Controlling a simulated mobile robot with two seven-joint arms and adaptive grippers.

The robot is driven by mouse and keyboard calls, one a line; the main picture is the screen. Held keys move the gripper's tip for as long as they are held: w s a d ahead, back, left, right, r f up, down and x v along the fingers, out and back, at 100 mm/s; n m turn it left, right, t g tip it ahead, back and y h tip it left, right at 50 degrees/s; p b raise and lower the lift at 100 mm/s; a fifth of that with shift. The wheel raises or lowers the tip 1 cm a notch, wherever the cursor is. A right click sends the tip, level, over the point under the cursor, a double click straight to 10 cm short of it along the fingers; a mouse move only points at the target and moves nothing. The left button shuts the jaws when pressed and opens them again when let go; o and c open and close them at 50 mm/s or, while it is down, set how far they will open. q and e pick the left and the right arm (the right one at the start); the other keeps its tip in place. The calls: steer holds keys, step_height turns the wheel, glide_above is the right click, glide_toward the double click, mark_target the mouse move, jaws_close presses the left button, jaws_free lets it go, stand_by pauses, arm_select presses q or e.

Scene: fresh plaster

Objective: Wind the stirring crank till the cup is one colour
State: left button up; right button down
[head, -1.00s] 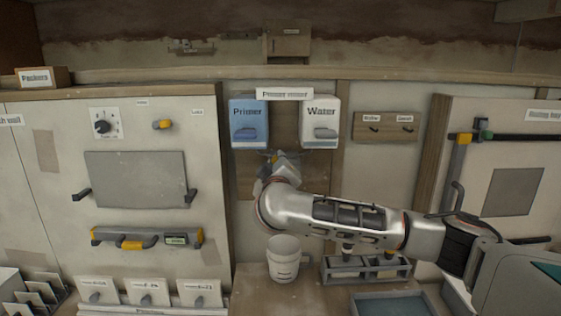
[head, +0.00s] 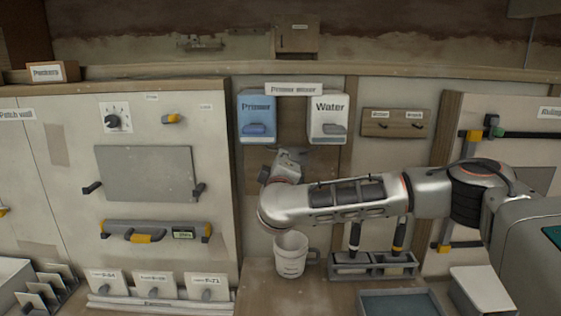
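The primer mixer stands in the middle of the head view, with a blue Primer box (head: 257,118) and a white Water box (head: 328,118) under its name sign (head: 293,89). My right arm reaches in from the right. Its gripper (head: 287,162) is at the wooden panel (head: 293,128) below the two boxes. The stirring crank is hidden behind the gripper and wrist, so I cannot tell whether the fingers hold it. The white cup (head: 291,258) stands upright on the bench below my wrist, which hides part of its rim. The colour inside cannot be seen. My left gripper is out of view.
A grey rack (head: 373,263) with two upright dark-handled tools stands right of the cup, under my forearm. A grey-blue tray (head: 399,303) lies in front of it. The patch wall (head: 172,232) is at the left. Bare bench (head: 262,283) shows around the cup.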

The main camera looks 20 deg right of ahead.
steer(key=shift+f, duration=0.1)
steer(key=c, duration=1.9)
jaws_free()
steer(key=shift+d, duration=0.1)
steer(key=shift+s, duration=0.1)
steer(key=v, duration=1.2)
